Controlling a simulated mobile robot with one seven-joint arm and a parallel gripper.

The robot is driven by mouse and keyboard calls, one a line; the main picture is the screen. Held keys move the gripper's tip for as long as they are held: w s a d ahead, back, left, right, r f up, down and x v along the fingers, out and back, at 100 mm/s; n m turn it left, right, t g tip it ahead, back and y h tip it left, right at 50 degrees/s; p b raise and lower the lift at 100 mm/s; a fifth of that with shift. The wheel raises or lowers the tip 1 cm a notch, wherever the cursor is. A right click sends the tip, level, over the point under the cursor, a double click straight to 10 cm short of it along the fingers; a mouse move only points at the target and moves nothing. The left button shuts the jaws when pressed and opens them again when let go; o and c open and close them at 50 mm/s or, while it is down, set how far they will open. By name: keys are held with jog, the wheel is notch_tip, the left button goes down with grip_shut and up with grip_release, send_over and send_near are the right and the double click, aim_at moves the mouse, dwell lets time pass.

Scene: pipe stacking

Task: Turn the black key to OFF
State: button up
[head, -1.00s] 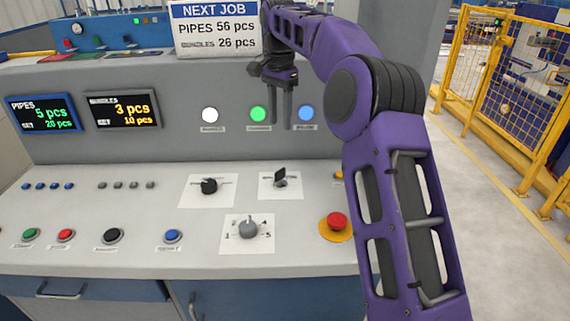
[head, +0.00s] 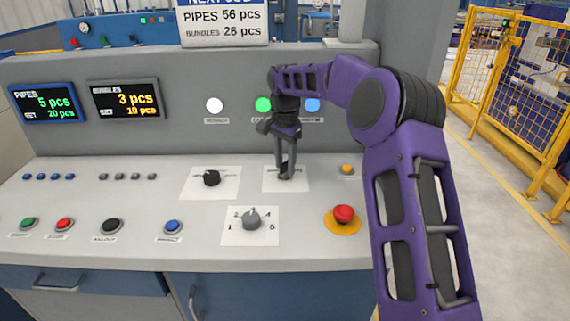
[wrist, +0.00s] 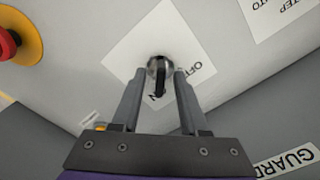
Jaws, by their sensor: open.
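The black key (wrist: 160,87) sits in a round silver lock on a white label plate (wrist: 130,45) in the wrist view. Its black bar points toward the gripper, over the partly covered ON lettering; the OFF lettering shows to its right. My gripper (wrist: 160,74) is open, with one finger on each side of the key and a visible gap to it. In the head view my gripper (head: 286,173) points down at the right-hand plate and mostly hides the key.
A black selector knob (head: 211,178) is left of the key plate and a grey numbered knob (head: 251,219) in front of it. A red emergency button (head: 344,213) is at front right, a small orange button (head: 347,169) to the right. The upright panel stands behind.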

jog(key=shift+c, duration=0.3)
grip_shut()
jog(key=shift+r+n+p, duration=0.1)
jog(key=shift+n+p, duration=0.3)
jog(key=shift+p, duration=0.15)
jog(key=shift+n, duration=0.3)
jog(key=n+p, duration=0.2)
jog(key=shift+r+p, duration=0.1)
jog(key=shift+p, duration=0.25)
jog(key=n+p, duration=0.3)
jog(key=n, duration=0.2)
jog(key=shift+n, duration=0.4)
jog(key=n+p, duration=0.1)
jog(key=n, duration=0.3)
jog(key=shift+f+p, duration=0.2)
jog(key=shift+p, duration=0.1)
jog(key=n, duration=0.4)
jog(key=shift+n, duration=0.3)
